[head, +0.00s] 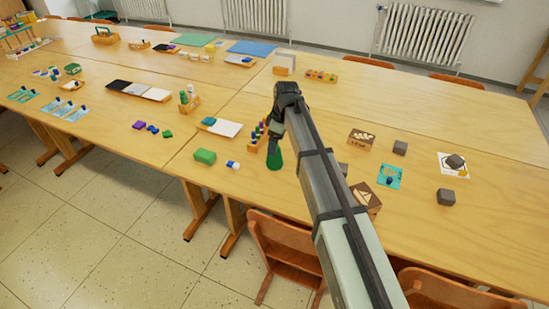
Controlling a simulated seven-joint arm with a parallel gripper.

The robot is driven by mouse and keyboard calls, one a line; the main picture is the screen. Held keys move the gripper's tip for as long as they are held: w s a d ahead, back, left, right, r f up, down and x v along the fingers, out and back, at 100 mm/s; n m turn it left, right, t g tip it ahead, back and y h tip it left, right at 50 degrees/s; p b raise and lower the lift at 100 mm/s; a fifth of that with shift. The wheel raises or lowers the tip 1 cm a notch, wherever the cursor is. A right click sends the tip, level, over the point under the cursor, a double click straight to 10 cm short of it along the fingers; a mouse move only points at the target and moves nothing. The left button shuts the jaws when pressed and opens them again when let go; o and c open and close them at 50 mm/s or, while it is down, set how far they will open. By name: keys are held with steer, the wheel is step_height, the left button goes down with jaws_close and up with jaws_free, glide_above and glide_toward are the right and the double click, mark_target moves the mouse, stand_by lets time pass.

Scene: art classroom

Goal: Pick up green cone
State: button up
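The green cone (275,161) stands upright on the wooden table near its front edge, in the middle of the head view. My arm reaches in from the lower right, and its wrist bends down over the cone. My gripper (273,146) is right at the cone's upper part, and the cone's tip is hidden by it. The fingers are small and dark here, so I cannot tell whether they are open around the cone or shut on it.
A wooden rack with coloured pegs (257,136) is close on the left of the cone. Dark grey blocks (446,197) and a brown box (361,139) are to the right. A chair (283,241) stands in front.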

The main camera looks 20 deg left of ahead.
steer(key=shift+a+f, duration=0.2)
steer(key=shift+f, duration=0.7)
steer(key=shift+a+f, duration=0.15)
steer(key=shift+f, duration=0.75)
steer(key=shift+a+f, duration=0.2)
steer(key=shift+f, duration=0.7)
steer(key=shift+c, duration=0.4)
steer(key=c, duration=1.1)
steer(key=shift+c, duration=0.2)
steer(key=shift+r, duration=0.15)
